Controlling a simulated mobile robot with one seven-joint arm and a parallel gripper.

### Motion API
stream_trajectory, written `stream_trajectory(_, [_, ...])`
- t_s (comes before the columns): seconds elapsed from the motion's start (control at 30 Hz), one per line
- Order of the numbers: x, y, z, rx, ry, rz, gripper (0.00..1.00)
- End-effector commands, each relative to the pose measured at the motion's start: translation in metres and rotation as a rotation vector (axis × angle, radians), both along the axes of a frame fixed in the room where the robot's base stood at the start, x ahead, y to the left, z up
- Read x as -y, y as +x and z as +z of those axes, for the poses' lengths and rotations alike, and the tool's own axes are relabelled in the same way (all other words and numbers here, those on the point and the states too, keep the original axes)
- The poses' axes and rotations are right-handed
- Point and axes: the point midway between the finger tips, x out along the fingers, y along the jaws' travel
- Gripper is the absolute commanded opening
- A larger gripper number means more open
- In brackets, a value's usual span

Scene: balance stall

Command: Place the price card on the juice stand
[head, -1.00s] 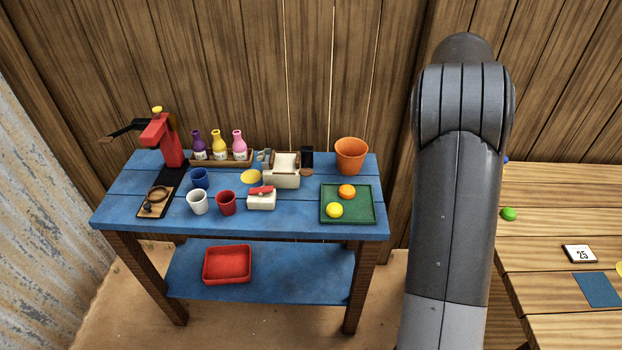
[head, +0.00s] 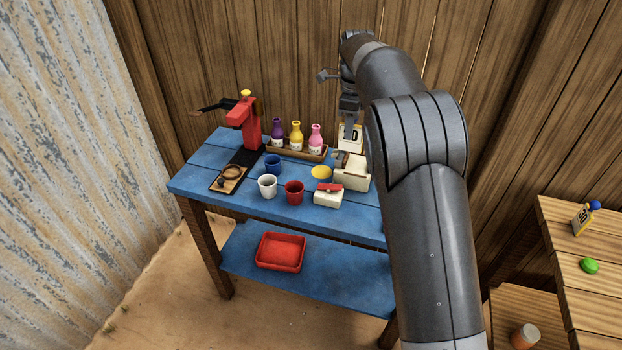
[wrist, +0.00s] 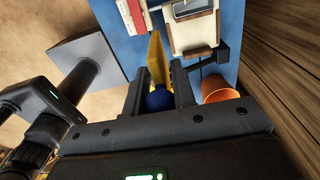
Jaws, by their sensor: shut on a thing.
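My gripper (head: 349,116) is shut on the price card (head: 350,138), a pale card with a yellow edge and dark print, partly legible. In the wrist view the gripper (wrist: 159,92) closes on the card's blue knob (wrist: 158,98), and the yellow card (wrist: 157,58) extends beyond the fingertips. The card hangs over the back of the blue table (head: 243,205), above or behind a cream box (head: 354,174); I cannot tell whether it touches anything. The cream box also shows in the wrist view (wrist: 192,32). My arm hides the table's right part in the head view.
The blue table holds a red press (head: 246,122), a rack of bottles (head: 296,139), cups (head: 267,187) and a cream block with a red top (head: 328,196). An orange bucket (wrist: 217,88) is close to the fingers. Another card (head: 581,219) stands on the right-hand wooden table.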

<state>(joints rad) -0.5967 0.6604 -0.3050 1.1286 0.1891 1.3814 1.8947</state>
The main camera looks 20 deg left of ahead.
Motion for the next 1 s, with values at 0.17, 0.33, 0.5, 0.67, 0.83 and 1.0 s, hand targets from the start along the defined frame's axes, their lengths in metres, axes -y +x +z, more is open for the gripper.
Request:
stream_trajectory(0.17, [-0.005,-0.002,-0.024,-0.003,-0.001,0.009,0.02])
stream_trajectory(0.33, [-0.006,-0.002,-0.046,-0.002,0.001,0.009,0.02])
stream_trajectory(0.5, [-0.024,-0.002,-0.062,-0.002,0.000,0.012,0.02])
stream_trajectory(0.67, [-0.060,-0.002,-0.085,-0.002,-0.001,0.013,0.02])
stream_trajectory(0.83, [-0.097,-0.002,-0.106,-0.001,0.000,0.012,0.02])
stream_trajectory(1.0, [-0.118,-0.002,-0.118,-0.001,0.000,0.009,0.02])
